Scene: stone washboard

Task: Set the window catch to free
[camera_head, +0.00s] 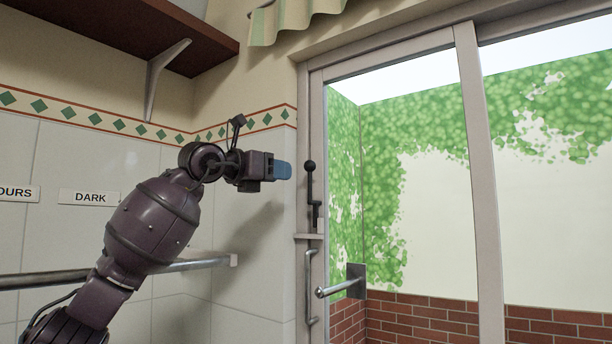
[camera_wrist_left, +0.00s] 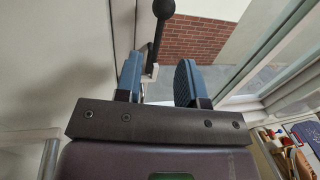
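The window catch (camera_head: 311,188) is a dark lever with a round ball at its top, mounted on the left upright of the window frame (camera_head: 470,150). The lever stands about upright, ball up. My left gripper (camera_head: 286,170) is just left of the catch in the head view, its blue fingers pointing towards it with a small gap. In the left wrist view the fingers of the left gripper (camera_wrist_left: 159,78) are spread apart and empty. The catch (camera_wrist_left: 157,38) shows there beyond the fingertips, in line with the gap. My right gripper is not in view.
A pull handle (camera_head: 309,290) is on the frame below the catch. A metal rod with a plate (camera_head: 342,285) is to its right. A towel rail (camera_head: 190,265) runs along the tiled wall below my left arm. A brown shelf (camera_head: 130,30) hangs above.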

